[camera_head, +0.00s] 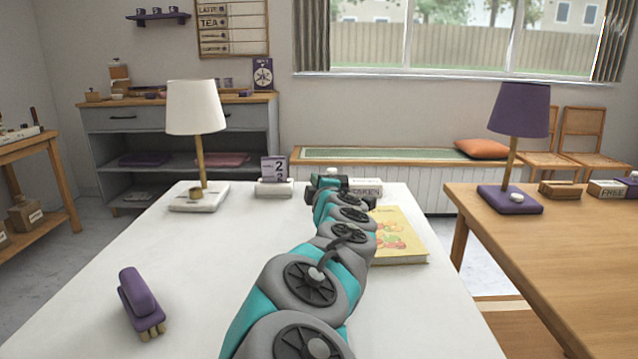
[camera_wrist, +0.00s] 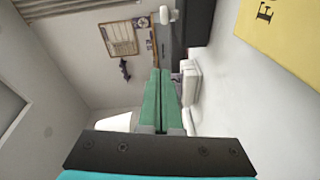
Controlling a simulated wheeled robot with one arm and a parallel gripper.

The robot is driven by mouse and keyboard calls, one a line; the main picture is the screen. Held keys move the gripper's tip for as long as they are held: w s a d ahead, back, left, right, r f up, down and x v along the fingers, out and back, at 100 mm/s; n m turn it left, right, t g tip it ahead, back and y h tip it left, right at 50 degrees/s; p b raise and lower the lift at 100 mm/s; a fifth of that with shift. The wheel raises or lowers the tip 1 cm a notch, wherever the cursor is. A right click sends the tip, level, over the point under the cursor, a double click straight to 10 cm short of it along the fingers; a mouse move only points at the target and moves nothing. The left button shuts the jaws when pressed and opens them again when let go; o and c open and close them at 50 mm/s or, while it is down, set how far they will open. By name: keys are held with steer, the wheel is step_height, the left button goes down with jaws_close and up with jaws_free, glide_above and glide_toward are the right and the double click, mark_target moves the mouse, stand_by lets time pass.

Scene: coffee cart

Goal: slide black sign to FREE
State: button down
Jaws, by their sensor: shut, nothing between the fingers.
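A small box sign (camera_head: 366,190) reading TAKEN stands near the far edge of the white table, partly hidden behind my arm. I cannot make out any black part on it. Another sign (camera_head: 608,190), with a purple part and the word FREE, stands on the wooden table at the right. My gripper (camera_head: 328,182) is at the far end of the white table, just left of the TAKEN sign; its tips are not clear there. In the wrist view my green fingers (camera_wrist: 160,98) are together and empty. I cannot identify the TAKEN sign for certain in that view.
A number 2 card holder (camera_head: 274,188) stands left of my gripper. A white lamp (camera_head: 198,198) is farther left. A yellow book (camera_head: 398,240) lies right of my arm. A purple stapler-like object (camera_head: 140,300) is at front left. The table's left middle is clear.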

steer(key=x, duration=0.6)
steer(key=shift+w+d+f+p, duration=0.2)
steer(key=shift+w+d+p, duration=0.3)
steer(key=shift+d, duration=0.45)
steer(key=shift+w+d+f, duration=0.2)
steer(key=shift+w+d, duration=0.35)
steer(key=shift+d, duration=0.2)
steer(key=shift+d, duration=0.1)
steer(key=d+p, duration=0.1)
steer(key=d, duration=0.8)
steer(key=shift+d+p, duration=0.3)
steer(key=shift+a, duration=0.1)
